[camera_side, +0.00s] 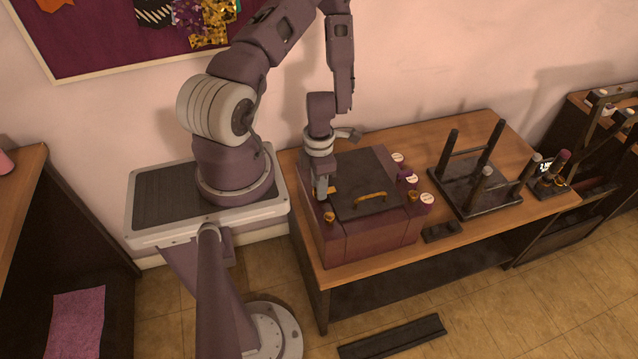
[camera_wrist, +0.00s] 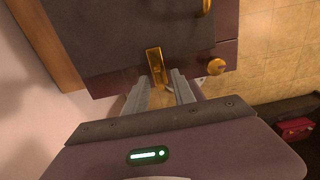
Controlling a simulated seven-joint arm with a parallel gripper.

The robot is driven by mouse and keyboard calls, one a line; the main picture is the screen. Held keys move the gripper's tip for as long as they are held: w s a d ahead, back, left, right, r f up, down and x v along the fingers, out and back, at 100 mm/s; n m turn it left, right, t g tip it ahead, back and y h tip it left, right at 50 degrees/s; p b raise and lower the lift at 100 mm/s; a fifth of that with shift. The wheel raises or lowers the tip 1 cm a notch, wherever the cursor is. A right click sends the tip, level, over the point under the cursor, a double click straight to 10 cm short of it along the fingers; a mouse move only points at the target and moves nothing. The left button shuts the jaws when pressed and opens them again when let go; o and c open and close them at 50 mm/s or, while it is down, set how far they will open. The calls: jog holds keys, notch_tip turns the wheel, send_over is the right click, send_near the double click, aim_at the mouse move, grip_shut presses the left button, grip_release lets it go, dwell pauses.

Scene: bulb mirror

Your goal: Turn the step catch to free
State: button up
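A dark maroon box (camera_side: 367,239) with a grey-black lid (camera_side: 352,172) and a brass handle (camera_side: 370,198) stands on the wooden table. A flat brass piece, which looks like the step catch, sits at the lid's edge in the wrist view (camera_wrist: 154,60); in the side view it shows beside my fingers (camera_side: 333,190). My gripper (camera_wrist: 163,78) points down at this edge. Its two fingers are apart, with the lower end of the brass piece between them. I cannot tell if either finger touches it.
A round brass knob (camera_wrist: 216,66) is on the box close to my gripper, at its right. A dark rack with upright posts (camera_side: 478,190) stands further right. A small dark block (camera_side: 441,232) lies between.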

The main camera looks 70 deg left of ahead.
jog(key=shift+c, duration=0.2)
grip_shut()
jog(key=n, duration=1.3)
jog(key=shift+n, duration=2.4)
